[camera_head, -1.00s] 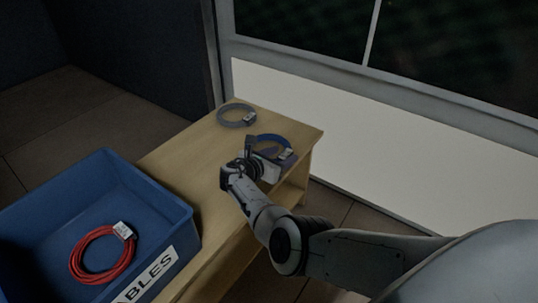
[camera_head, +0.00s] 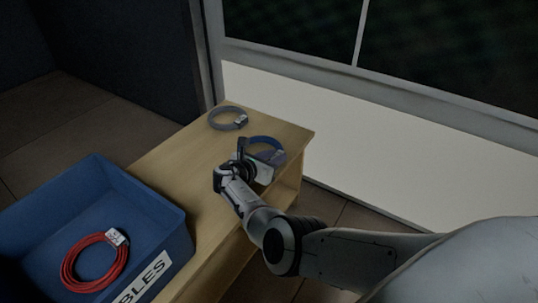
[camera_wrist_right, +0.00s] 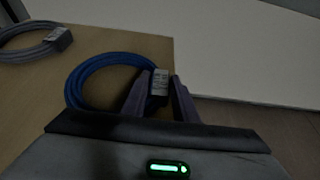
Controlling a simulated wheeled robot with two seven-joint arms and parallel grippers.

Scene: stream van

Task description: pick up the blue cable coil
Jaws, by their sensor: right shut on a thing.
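The blue cable coil (camera_head: 257,141) is at the right end of the wooden bench, partly hidden behind my right gripper (camera_head: 262,158). In the right wrist view the coil (camera_wrist_right: 84,77) shows as a blue ring with a dark, white-labelled tag block at its right side. The two fingers of my right gripper (camera_wrist_right: 160,98) stand on either side of this block and are shut on it. I cannot tell whether the coil is clear of the bench top. My left gripper is not in view.
A grey cable coil (camera_head: 228,119) lies on the wooden bench (camera_head: 165,165) near its far edge. A blue bin (camera_head: 150,205) marked "BLES" stands at the left with a red cable coil (camera_head: 95,262) in it. A white wall panel (camera_head: 330,125) rises behind the bench.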

